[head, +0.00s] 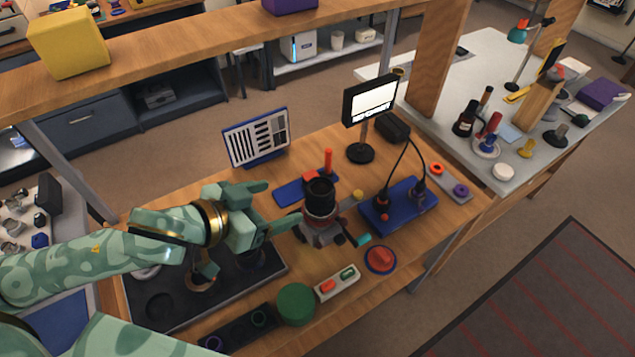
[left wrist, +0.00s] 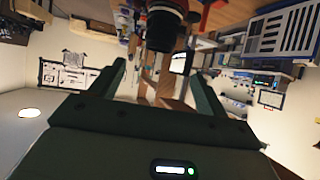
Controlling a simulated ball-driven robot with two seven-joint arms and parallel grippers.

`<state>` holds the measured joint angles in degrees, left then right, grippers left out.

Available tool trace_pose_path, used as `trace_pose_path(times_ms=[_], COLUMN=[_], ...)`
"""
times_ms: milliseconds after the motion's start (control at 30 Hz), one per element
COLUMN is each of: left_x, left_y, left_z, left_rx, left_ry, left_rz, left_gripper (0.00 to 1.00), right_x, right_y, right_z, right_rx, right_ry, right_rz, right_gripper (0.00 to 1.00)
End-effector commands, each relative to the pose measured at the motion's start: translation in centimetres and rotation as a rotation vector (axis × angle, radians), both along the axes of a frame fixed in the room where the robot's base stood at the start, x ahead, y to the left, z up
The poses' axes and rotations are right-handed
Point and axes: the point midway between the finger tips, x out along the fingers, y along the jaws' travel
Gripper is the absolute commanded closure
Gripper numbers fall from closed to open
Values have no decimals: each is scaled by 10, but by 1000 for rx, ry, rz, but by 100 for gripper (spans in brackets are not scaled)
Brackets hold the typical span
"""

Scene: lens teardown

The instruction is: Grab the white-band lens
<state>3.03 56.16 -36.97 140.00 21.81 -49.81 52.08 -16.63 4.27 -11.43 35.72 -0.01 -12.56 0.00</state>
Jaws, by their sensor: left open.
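My left gripper (head: 284,203) is open, its fingers pointing right toward a black lens (head: 319,196) clamped upright in a grey holder (head: 322,232). My right gripper is not in view.
A blue power box (head: 400,205) with cables stands right of the holder. A small lit screen (head: 371,100) and a striped chart (head: 257,137) stand behind. A green round pad (head: 296,304), switch box (head: 338,284) and red button (head: 381,259) lie in front.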

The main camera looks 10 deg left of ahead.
Motion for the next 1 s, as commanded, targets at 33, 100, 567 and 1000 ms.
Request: trace_pose_path(times_ms=[33,100,567,1000], left_x=[9,22,75,112], left_y=[-6,-14,-50,-73], left_z=[-6,-15,-50,-73], left_rx=[-4,-4,0,2], left_ry=[-2,-2,0,0], left_rz=[1,1,-1,-2], left_gripper=[24,24,24,24], right_x=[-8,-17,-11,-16], right_y=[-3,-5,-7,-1], right_z=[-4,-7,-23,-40], right_rx=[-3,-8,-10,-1], right_ry=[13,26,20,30], right_rz=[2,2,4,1], right_gripper=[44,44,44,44])
